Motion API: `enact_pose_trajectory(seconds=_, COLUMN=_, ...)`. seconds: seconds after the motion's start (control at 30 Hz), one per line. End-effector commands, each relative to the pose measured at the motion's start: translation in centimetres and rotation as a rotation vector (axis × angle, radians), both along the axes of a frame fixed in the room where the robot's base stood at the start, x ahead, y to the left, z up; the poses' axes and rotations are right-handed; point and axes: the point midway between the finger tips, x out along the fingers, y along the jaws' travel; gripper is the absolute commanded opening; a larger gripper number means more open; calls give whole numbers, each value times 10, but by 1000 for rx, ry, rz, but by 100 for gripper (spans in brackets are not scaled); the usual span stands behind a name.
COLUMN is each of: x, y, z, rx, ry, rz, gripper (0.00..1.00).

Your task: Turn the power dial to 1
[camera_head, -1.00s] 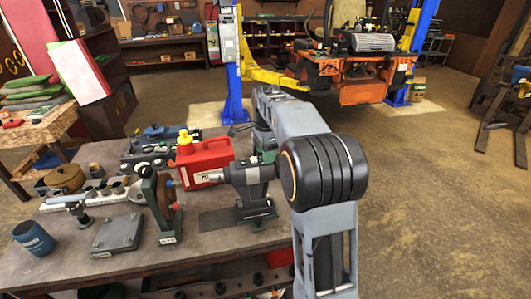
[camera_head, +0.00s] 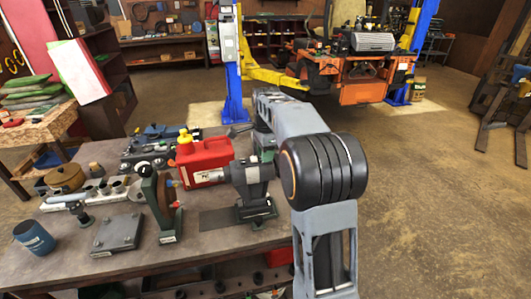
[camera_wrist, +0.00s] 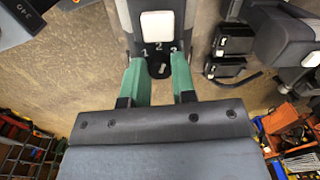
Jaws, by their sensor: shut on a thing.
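In the wrist view, the power dial (camera_wrist: 160,69) is a black round knob just below the white numbers 1, 2 and 3 on a dark plate. A pale block (camera_wrist: 157,26) sits above the numbers. My gripper (camera_wrist: 158,63) has two green fingers, one on each side of the dial, and is shut on it. Which number the dial points to is hard to tell.
In the head view, a workbench (camera_head: 110,267) with a red can (camera_head: 205,160) and several tools stands at the left. A blue lift post (camera_head: 233,95) and an orange mower (camera_head: 362,88) are behind.

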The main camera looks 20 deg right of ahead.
Motion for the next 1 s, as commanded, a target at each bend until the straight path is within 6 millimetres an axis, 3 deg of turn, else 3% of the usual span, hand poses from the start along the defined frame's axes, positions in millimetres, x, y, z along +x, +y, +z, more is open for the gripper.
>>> enact_pose_trajectory(seconds=0.33, x=0, y=0, z=1, rx=1, ry=0, rz=245, gripper=1)
enact_pose_trajectory(seconds=0.67, x=0, y=0, z=0, rx=1, ry=0, rz=271, gripper=1)
enact_pose_trajectory(seconds=0.7, x=0, y=0, z=0, rx=1, ry=0, rz=270, gripper=28)
enact_pose_trajectory(seconds=0.93, x=0, y=0, z=0, rx=0, ry=0, rz=270, gripper=50)
enact_pose_trajectory(seconds=1.0, x=0, y=0, z=0, rx=0, ry=0, rz=270, gripper=51)
